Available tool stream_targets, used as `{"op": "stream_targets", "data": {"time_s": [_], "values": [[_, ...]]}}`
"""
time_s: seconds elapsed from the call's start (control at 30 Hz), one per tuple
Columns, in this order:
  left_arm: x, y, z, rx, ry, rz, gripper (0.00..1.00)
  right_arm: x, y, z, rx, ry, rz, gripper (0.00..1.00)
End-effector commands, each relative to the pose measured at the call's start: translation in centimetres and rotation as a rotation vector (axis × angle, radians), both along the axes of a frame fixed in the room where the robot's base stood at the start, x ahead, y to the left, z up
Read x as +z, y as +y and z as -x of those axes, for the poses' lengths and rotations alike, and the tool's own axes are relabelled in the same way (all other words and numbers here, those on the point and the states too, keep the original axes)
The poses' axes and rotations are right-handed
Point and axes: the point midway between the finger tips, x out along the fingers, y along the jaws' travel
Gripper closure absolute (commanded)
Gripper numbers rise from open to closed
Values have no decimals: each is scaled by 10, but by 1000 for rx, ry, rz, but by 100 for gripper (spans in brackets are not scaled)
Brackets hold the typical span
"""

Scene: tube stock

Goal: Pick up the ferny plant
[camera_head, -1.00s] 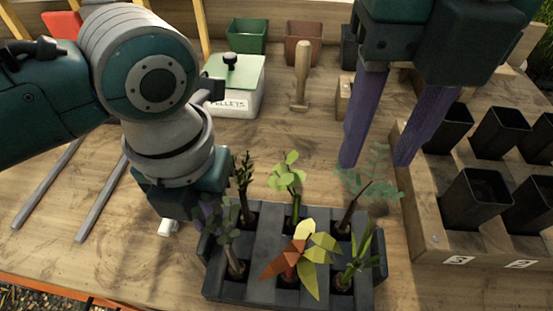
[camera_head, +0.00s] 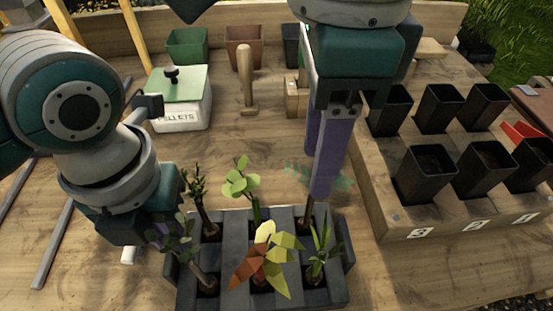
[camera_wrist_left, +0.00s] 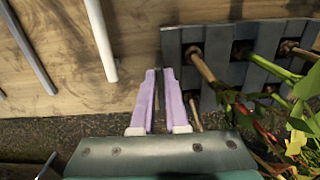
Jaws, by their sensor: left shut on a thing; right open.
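The ferny plant (camera_head: 338,178) has thin, feathery blue-green leaves and a brown stem. It stands tilted at the back right of a dark grey planter tray (camera_head: 234,290). My open right gripper (camera_head: 319,185) is pointed down at it. Its purple fingers overlap in the head view and hide part of the leaves and stem; I see no grip. My left gripper (camera_wrist_left: 158,105) is shut at the tray's left end wall, which also shows in the left wrist view (camera_wrist_left: 172,60). The exact contact is hard to see.
Several other plants share the tray, including an orange-yellow one (camera_head: 266,262) in front and a round-leaved one (camera_head: 241,181) behind. A wooden rack (camera_head: 400,225) of black pots stands right. A pellets box (camera_head: 182,100) and wooden dibber (camera_head: 247,85) stand behind.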

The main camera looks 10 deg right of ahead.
Motion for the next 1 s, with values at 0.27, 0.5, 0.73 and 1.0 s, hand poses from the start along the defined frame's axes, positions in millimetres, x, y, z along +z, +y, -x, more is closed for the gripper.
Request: {"op": "stream_targets", "data": {"time_s": [0.27,0.5,0.73,1.0], "values": [[0,0,0,0,-1,0,100,-49,0,1,0,4,1,54],[0,0,0,0,-1,0,100,-72,-1,-1,0,4,2,54],[0,0,0,0,-1,1,100,-105,-2,-3,-1,3,1,54],[0,0,0,0,-1,0,100,-109,-3,-4,1,0,1,54]]}}
